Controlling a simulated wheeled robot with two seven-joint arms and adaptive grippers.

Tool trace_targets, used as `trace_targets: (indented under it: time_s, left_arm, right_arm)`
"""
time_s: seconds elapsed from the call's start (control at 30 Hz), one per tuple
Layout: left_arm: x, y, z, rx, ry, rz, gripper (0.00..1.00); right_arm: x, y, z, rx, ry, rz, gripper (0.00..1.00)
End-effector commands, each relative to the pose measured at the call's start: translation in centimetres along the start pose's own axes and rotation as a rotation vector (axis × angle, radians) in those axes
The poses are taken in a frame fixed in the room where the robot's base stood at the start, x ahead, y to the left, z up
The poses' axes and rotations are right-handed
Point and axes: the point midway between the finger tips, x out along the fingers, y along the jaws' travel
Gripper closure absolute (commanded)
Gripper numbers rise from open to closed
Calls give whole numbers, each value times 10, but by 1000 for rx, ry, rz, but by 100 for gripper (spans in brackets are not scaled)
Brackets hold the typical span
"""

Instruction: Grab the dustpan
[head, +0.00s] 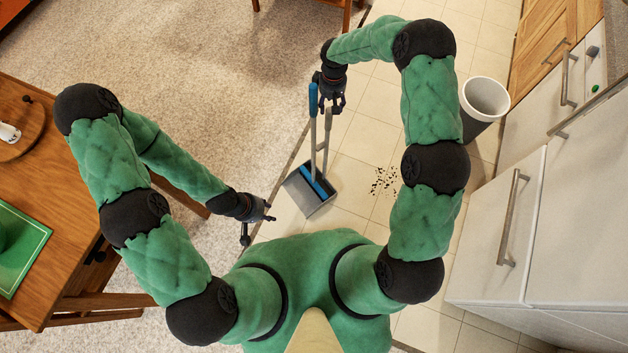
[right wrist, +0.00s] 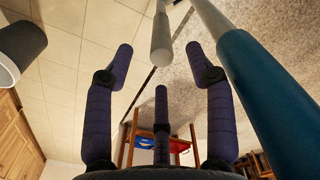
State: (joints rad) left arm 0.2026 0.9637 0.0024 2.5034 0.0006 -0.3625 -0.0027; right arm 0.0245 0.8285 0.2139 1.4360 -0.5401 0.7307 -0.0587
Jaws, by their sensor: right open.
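A grey dustpan (head: 306,200) rests on the tiled floor in the head view, its pale grey handle (head: 327,135) standing up. A broom (head: 313,98) with a blue grip stands in or against the pan. My right gripper (head: 333,106) is at the tops of the two handles. In the right wrist view its fingers (right wrist: 160,62) are spread. The end of the grey handle (right wrist: 161,40) shows between them, and the broom's blue grip (right wrist: 265,95) passes outside on the right. Contact cannot be made out. My left gripper (head: 257,222) is open and empty, left of the pan.
Dark crumbs (head: 384,181) lie on the tiles right of the dustpan. A white-and-grey bin (head: 484,100) stands further right, beside white cabinets (head: 500,230). A wooden table (head: 60,250) is at the left. Carpet (head: 200,70) covers the open floor at left.

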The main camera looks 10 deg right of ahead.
Motion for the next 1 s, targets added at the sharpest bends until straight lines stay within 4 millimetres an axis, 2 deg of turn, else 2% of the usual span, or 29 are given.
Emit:
trace_targets:
  time_s: [0.03, 0.13, 0.43, 0.7, 0.8, 1.0]
  left_arm:
    - [4, -1, 0, 0, 0, 0, 60]
    - [8, -3, 0, 0, 0, 0, 60]
    - [15, -6, -1, 0, 0, 0, 60]
    - [32, -11, -1, 0, 0, 0, 60]
    - [33, -12, -1, 0, 0, 0, 60]
    - [32, -11, -1, 0, 0, 0, 60]
  right_arm:
    - [11, 0, 0, 1, -1, -1, 45]
    - [26, 0, 0, 1, -1, -1, 45]
    - [48, 2, -3, 0, 2, 0, 45]
    - [85, 3, -9, 0, 0, -1, 45]
    - [90, 3, -9, 0, 1, -1, 45]
    - [90, 4, -9, 0, 2, 0, 45]
